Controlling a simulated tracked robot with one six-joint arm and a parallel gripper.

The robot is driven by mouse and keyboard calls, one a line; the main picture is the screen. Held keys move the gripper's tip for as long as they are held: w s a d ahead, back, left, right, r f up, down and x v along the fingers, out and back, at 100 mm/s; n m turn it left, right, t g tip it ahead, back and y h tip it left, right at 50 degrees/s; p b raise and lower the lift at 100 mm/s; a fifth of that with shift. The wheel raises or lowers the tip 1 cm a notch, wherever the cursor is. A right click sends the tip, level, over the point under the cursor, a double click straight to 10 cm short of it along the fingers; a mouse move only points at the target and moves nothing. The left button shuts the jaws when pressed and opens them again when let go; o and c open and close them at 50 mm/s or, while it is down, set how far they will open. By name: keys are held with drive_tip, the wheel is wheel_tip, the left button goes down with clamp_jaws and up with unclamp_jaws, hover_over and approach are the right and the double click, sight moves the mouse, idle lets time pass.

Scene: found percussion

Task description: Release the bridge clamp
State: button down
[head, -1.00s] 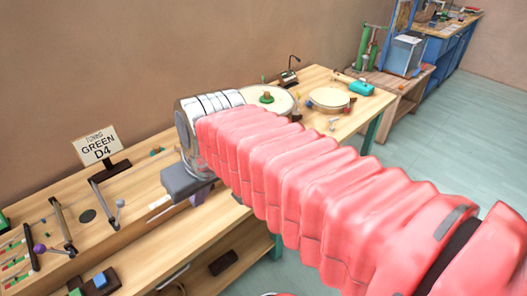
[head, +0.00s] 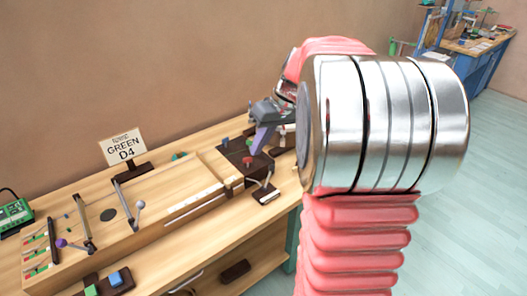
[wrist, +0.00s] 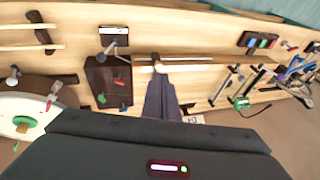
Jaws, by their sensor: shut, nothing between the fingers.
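My gripper (head: 258,146) is shut and empty, fingers down near the dark box at the right end of the long wooden instrument (head: 178,197). Its purple-grey fingers (wrist: 160,90) also show in the wrist view. No part is plainly marked as the bridge clamp. Dark bars cross the instrument; one has a lever with a grey ball (head: 139,206), another a lever with a purple ball (head: 62,243). A separate small lever stand (head: 266,193) sits right of the instrument; it also shows in the wrist view (wrist: 113,37). My gripper touches none of these levers.
The dark box (head: 236,148) carries red, blue and green knobs. A sign reading GREEN D4 (head: 124,148) stands behind the instrument. A green device (head: 14,217) is at far left. A drum (wrist: 22,120) shows in the wrist view. My arm hides the bench's right side.

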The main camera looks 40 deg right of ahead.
drive_tip(key=d+f+t+y, duration=0.1)
drive_tip(key=d+f, duration=0.4)
drive_tip(key=d, duration=0.6)
drive_tip(key=d+f+t+y, duration=0.1)
drive_tip(key=d+f, duration=0.4)
drive_tip(key=d, duration=0.6)
drive_tip(key=shift+s+d+f, duration=0.15)
drive_tip(key=shift+s+d, duration=0.1)
drive_tip(key=shift+s, duration=0.05)
drive_tip(key=w+a+f, duration=0.5)
drive_tip(key=a+f, duration=0.2)
drive_tip(key=a, duration=0.1)
drive_tip(key=shift+w, duration=0.2)
